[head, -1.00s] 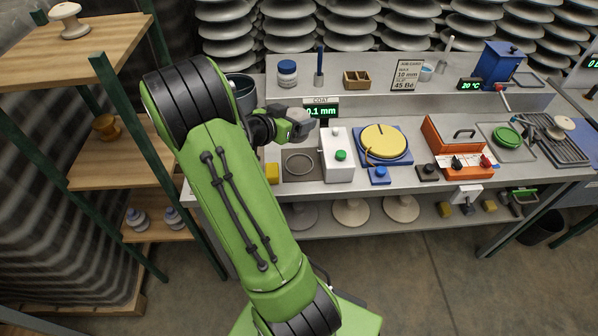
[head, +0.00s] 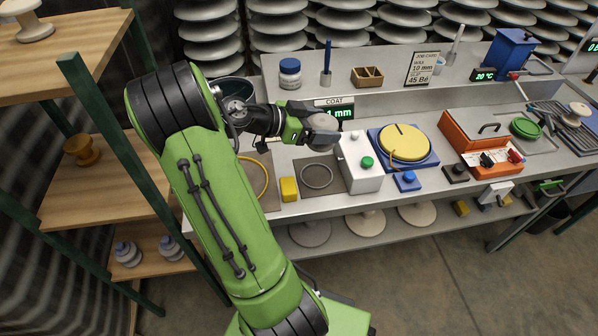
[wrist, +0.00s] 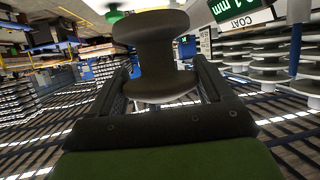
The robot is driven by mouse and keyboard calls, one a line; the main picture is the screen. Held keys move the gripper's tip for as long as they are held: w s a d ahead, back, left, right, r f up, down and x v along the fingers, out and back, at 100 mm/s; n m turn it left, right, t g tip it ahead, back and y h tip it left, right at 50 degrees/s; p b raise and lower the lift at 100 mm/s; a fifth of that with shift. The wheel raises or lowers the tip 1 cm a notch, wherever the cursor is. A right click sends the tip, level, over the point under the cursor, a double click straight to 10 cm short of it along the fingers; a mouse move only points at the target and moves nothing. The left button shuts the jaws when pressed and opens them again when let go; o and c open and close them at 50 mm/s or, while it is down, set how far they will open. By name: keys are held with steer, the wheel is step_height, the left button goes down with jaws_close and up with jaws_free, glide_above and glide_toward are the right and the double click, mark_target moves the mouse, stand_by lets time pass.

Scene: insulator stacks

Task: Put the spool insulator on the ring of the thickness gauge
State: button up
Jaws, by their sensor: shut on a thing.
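My gripper (head: 308,130) is shut on the spool insulator, a grey waisted piece (head: 322,127). In the wrist view the spool (wrist: 153,52) is upside down or tilted between my two fingers, with wide flanges and a narrower waist. My gripper holds it in the air near the white thickness gauge (head: 362,168). The gauge's thin ring (head: 317,176) lies on a dark plate left of the white box and appears empty. In the head view the spool shows above and behind the ring; its height over the ring is hard to tell. The COAT display (head: 338,112) is partly hidden by my gripper.
A yellow block (head: 289,189) sits just left of the ring, and a yellow loop (head: 254,178) farther left. A yellow disc on a blue scale (head: 403,143) stands right of the gauge. A wooden shelf (head: 66,155) stands at the left. Jar and wooden box stand on the ledge behind.

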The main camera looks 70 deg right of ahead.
steer(key=shift+f+b, duration=0.3)
steer(key=shift+f, duration=0.65)
steer(key=shift+s+f, duration=0.15)
steer(key=shift+f, duration=0.15)
step_height(320, 180, down, 10)
steer(key=b, duration=0.3)
